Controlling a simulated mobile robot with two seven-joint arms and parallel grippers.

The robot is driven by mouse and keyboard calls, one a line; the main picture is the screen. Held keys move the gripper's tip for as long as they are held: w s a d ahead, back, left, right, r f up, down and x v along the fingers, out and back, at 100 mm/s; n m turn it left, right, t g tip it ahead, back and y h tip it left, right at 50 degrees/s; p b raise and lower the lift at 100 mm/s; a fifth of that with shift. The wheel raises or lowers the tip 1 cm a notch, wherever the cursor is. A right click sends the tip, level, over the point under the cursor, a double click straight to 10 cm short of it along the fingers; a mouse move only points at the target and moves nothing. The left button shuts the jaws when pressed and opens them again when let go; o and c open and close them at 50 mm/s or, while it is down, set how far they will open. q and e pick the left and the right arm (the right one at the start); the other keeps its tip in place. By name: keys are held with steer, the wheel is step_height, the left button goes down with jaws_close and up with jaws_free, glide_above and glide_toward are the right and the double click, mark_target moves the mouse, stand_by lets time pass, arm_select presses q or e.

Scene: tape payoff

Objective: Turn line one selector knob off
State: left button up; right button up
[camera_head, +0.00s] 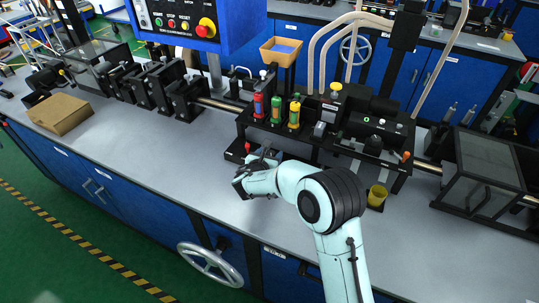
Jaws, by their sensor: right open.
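My right gripper (262,155) is in the middle of the bench, at the front edge of a black fixture (310,150); its jaws are open and look empty, though the fingers are small and dark. I cannot make out which part is the line one selector knob. A control panel (180,20) with several buttons and a red mushroom button (206,28) hangs at the top, away from the gripper. A black box with small controls (376,134) sits on the fixture, right of the gripper. A small red knob (247,147) is close to the gripper. My left gripper is not in view.
Red, green and yellow bottles (294,112) stand on the fixture behind the gripper. A yellow cup (377,195) is at right, a cardboard box (60,113) at left. A handwheel (211,265) projects from the bench front. The bench top (150,150) left of the gripper is clear.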

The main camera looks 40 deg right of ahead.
steer(key=c, duration=1)
steer(key=shift+c, duration=0.2)
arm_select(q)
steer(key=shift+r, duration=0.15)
arm_select(e)
steer(key=shift+w+a+r+m+g+h+p, duration=0.1)
steer(key=shift+w+r+m+g+h+p, duration=0.1)
steer(key=shift+m+g+h+p, duration=0.5)
steer(key=m+g+p, duration=0.4)
steer(key=p, duration=0.1)
steer(key=w+m+g+h+p, duration=0.1)
steer(key=m+g+p, duration=0.1)
steer(key=g, duration=0.1)
steer(key=shift+r+p, duration=0.1)
steer(key=shift+p, duration=0.3)
arm_select(q)
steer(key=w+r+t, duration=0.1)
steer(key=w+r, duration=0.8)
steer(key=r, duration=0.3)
steer(key=shift+p, duration=0.4)
arm_select(e)
steer(key=shift+f+m+g, duration=0.2)
steer(key=shift+m+g, duration=0.6)
steer(key=shift+g, duration=0.1)
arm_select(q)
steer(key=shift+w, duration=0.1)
arm_select(e)
steer(key=shift+s, duration=0.1)
